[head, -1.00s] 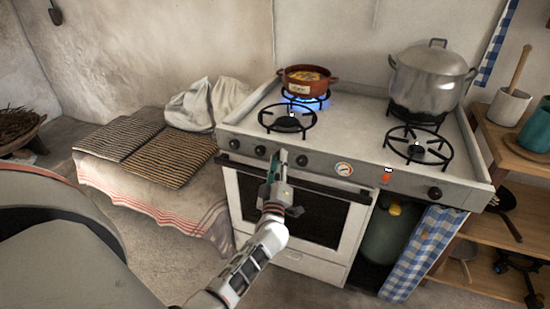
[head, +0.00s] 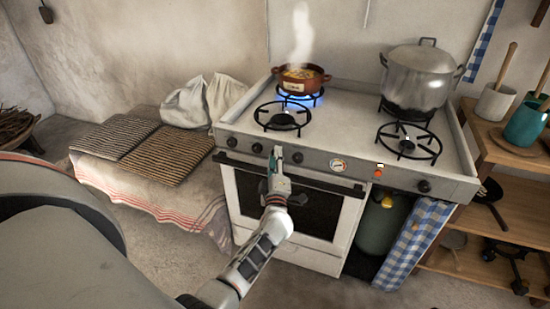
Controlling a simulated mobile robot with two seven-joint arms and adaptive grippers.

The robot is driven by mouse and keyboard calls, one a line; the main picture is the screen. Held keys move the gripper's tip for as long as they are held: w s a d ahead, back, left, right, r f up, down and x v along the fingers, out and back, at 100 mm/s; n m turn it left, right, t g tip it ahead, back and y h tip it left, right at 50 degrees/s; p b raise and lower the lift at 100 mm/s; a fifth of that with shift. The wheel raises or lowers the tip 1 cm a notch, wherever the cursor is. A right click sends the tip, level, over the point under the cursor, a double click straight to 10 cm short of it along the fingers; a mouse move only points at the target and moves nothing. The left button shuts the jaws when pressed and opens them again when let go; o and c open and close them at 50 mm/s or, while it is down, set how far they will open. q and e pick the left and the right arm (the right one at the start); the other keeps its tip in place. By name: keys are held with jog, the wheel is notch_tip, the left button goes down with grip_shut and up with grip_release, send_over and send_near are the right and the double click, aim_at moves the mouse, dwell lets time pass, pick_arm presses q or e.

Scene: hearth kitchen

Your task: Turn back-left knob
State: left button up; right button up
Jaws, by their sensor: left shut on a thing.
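The white stove (head: 330,125) has a row of dark knobs on its front panel. Two knobs (head: 257,148) show to the left of my left gripper (head: 277,155) and one (head: 297,157) just to its right. My left gripper is at the panel, shut on a knob that its fingers mostly hide. The back-left burner has a blue flame (head: 310,100) under a small brown pot (head: 301,82) of food, and steam rises from it. My right gripper is not in view.
A large lidded metal pot (head: 420,80) stands on the back-right burner. The front burners (head: 283,117) are bare. The oven door handle (head: 320,185) runs just below the knobs. A bench with striped mats (head: 165,155) is left; a wooden shelf (head: 500,210) is right.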

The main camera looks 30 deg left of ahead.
pick_arm(q)
jog(key=shift+f, duration=0.1)
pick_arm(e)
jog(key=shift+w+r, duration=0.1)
pick_arm(q)
jog(key=o, duration=1)
jog(key=shift+o, duration=0.5)
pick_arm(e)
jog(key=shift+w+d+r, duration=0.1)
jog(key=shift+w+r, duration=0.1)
pick_arm(q)
jog(key=v, duration=1.2)
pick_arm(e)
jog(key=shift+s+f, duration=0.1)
